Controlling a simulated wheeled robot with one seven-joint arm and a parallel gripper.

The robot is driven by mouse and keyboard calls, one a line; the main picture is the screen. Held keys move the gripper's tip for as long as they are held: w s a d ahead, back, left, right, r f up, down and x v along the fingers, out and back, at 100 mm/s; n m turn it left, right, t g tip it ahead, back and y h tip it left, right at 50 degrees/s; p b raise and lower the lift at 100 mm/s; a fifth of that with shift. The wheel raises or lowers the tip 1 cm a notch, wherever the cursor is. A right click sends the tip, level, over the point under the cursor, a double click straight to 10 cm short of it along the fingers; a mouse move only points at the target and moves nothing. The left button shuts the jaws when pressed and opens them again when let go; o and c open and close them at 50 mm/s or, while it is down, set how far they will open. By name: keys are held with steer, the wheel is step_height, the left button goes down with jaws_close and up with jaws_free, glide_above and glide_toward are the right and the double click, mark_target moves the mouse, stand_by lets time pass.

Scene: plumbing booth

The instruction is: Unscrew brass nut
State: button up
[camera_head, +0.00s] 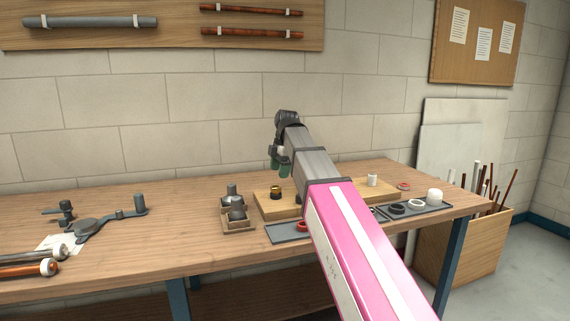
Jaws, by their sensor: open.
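The brass nut (276,192) is a small gold ring with a dark top. It is at the left end of the light wooden board (264,206) on the workbench. My gripper (280,168) points down above the board, a little above the nut and slightly to its right. Its greenish fingers are open, and I see nothing between them. The gap between fingers and nut is small, and its depth is hard to judge. My pink arm hides the middle of the board and whatever the nut may be fitted to there.
Grey metal fittings (236,208) in a wooden holder stand left of the board. A dark tray (288,233) with a red ring lies in front, partly behind my arm. A white cylinder (372,180) is on the board's right.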

mark_target(276, 186)
step_height(276, 186, up, 3)
steer(key=d+m+y, duration=0.2)
steer(key=d+m, duration=0.1)
steer(key=m, duration=0.4)
steer(key=shift+t, duration=0.3)
steer(key=x, duration=1)
steer(key=shift+s+a+f, duration=0.1)
steer(key=shift+s+a, duration=0.1)
steer(key=shift+a, duration=0.25)
